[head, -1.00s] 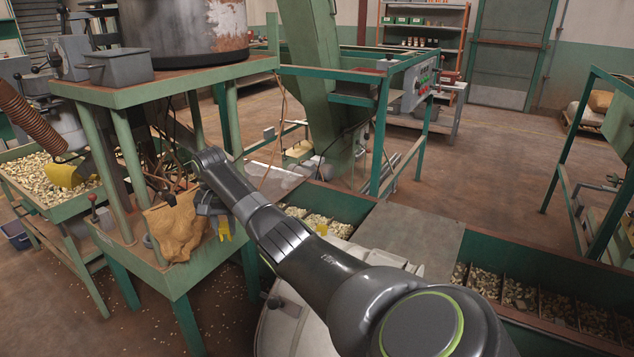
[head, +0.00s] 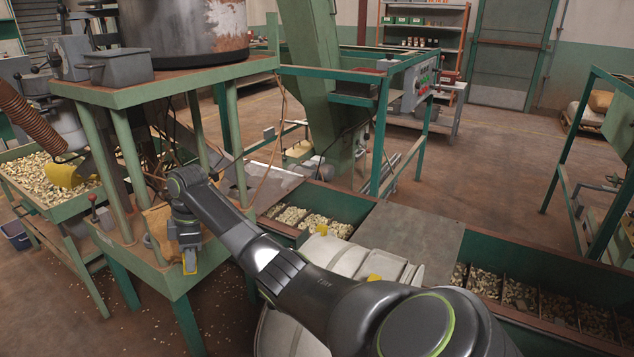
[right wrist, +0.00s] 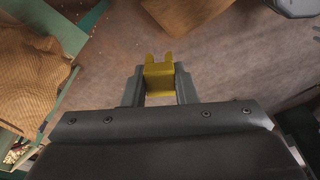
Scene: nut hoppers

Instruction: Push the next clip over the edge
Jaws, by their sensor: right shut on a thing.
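My right gripper (head: 189,250) is shut on a yellow clip (head: 190,264), which points down beside the front corner of the green stand. In the right wrist view the yellow clip (right wrist: 160,80) sits between the two fingers, its two prongs pointing away, with brown floor behind it. A brown sack (head: 158,232) lies on the stand's lower shelf, mostly hidden by my right arm; it also shows in the right wrist view (right wrist: 32,85), left of the clip. My left gripper is not in view.
The white drum (head: 345,256) stands under my right arm. Behind it is a green trough (head: 275,226) of nuts. The green stand (head: 165,280) carries a large metal pot (head: 180,30). A nut tray with a yellow scoop (head: 65,175) is at left. Floor at front left is open.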

